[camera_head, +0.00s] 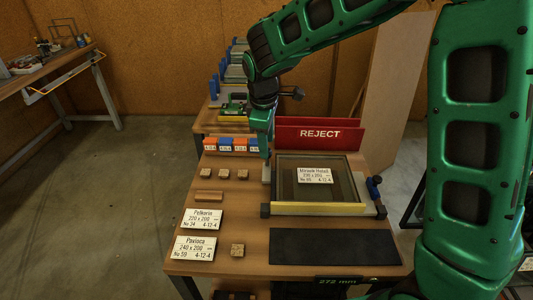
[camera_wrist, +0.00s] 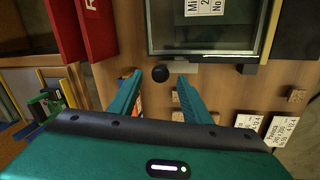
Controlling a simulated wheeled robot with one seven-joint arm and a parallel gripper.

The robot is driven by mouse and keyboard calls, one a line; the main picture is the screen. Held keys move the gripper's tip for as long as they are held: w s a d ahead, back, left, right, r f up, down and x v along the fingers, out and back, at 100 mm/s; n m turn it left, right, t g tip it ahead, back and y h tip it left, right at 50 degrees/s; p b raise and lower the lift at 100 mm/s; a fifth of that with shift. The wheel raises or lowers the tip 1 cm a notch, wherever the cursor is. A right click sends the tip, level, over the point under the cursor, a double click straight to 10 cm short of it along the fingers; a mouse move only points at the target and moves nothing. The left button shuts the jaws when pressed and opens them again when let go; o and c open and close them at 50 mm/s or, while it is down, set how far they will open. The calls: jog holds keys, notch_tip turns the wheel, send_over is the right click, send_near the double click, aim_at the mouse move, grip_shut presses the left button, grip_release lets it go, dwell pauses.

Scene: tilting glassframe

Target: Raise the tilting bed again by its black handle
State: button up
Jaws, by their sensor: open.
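The tilting bed (camera_head: 343,205) is a pale-edged frame around a dark glass panel with a white label, and it looks low and near flat on the table. Its edge also shows at the top of the wrist view (camera_wrist: 205,49). A round black knob, which looks like the handle (camera_wrist: 160,73), sits beside the bed's edge near a small grey plate. My gripper (camera_wrist: 160,76) is open, with one finger on each side of the knob in the picture; whether they touch it is unclear. In the head view my gripper (camera_head: 266,158) points down at the bed's left side and hides the knob.
A red REJECT bin (camera_head: 318,133) stands behind the bed. Small wooden blocks (camera_head: 227,174) and white label cards (camera_head: 203,219) lie to the left. A black mat (camera_head: 333,247) lies in front. Blue and orange blocks (camera_head: 232,145) stand at the back left.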

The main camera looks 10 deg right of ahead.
jog(key=shift+w+d+f, duration=0.1)
jog(key=shift+w+f, duration=0.05)
jog(key=shift+f, duration=0.7)
jog(key=shift+w+d+f, duration=0.1)
jog(key=shift+w+f, duration=0.1)
jog(key=shift+f, duration=0.65)
jog(key=shift+w+f, duration=0.15)
jog(key=shift+f, duration=0.7)
jog(key=shift+c, duration=0.5)
grip_shut()
